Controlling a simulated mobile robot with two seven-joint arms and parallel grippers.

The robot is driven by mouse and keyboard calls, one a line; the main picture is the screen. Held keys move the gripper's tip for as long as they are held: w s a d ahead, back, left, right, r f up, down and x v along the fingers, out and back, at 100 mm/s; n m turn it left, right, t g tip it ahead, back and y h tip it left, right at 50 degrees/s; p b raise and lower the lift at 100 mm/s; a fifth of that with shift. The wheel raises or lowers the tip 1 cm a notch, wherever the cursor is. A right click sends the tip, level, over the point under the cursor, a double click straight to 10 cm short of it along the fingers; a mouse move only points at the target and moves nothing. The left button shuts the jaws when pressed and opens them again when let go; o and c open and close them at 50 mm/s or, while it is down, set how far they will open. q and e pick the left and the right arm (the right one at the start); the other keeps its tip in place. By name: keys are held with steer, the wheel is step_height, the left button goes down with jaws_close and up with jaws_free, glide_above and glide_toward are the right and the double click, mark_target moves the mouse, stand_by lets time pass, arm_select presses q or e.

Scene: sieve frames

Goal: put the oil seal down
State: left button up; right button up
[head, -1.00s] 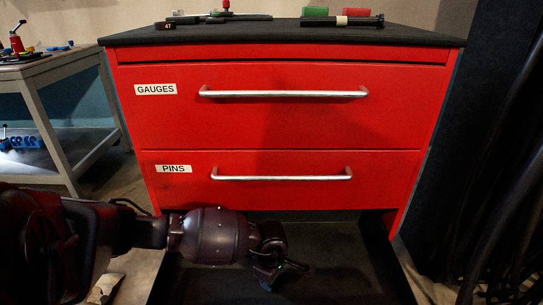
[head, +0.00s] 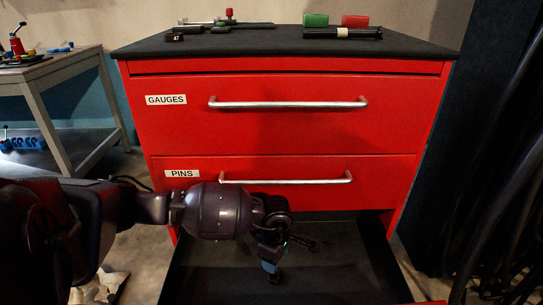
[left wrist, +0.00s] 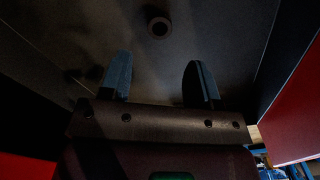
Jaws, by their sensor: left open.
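In the head view my left gripper (head: 270,268) hangs over the open drawer, pointing down. I cannot clearly make out the seal there. My right gripper is not in view.
The red cabinet (head: 280,130) has closed drawers labelled GAUGES and PINS with silver handles. Its black top holds a green block (head: 315,20), a red block (head: 355,21) and tools. A grey workbench (head: 60,65) stands left. The open drawer's right side looks clear.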

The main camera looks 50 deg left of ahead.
arm_select(q)
step_height(320, 180, up, 3)
steer(key=shift+r+p, duration=0.2)
steer(key=shift+p, duration=0.15)
steer(key=shift+s+a, duration=0.1)
stand_by(0.5)
